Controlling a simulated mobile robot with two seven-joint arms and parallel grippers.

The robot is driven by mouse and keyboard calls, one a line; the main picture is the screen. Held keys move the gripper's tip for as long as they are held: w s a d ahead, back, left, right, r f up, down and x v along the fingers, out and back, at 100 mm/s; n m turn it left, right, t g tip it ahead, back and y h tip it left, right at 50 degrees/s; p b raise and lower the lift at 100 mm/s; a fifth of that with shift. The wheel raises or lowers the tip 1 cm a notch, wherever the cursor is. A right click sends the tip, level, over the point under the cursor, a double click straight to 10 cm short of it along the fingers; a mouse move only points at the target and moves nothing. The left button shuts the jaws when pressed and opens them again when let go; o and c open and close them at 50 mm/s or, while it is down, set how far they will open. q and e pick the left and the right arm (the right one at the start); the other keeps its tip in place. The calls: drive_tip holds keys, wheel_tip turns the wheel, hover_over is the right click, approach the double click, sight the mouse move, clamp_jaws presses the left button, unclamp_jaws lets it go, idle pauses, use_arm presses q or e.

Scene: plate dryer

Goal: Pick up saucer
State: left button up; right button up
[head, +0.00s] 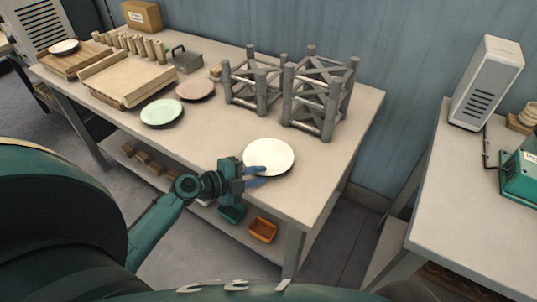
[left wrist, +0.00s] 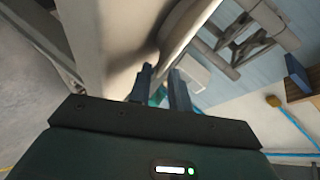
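A round white saucer (head: 277,154) lies near the front edge of the long table, right of its middle. My left gripper (head: 257,176) is at the saucer's near left rim, with a visible gap between its two blue fingers. One finger overlaps the rim in the head view; I cannot tell whether it touches. In the left wrist view the fingers (left wrist: 162,78) stand apart, with the pale saucer edge (left wrist: 188,28) just beyond them. My right gripper is not in view.
Two grey frame racks (head: 318,100) stand behind the saucer. A pale green plate (head: 162,112) and a pinkish plate (head: 195,90) lie to the left, near a wooden tray (head: 128,82). An orange bin (head: 263,230) is on the lower shelf. The table's right end is clear.

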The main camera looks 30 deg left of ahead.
use_arm(q)
drive_tip(key=shift+x, duration=1.05)
clamp_jaws()
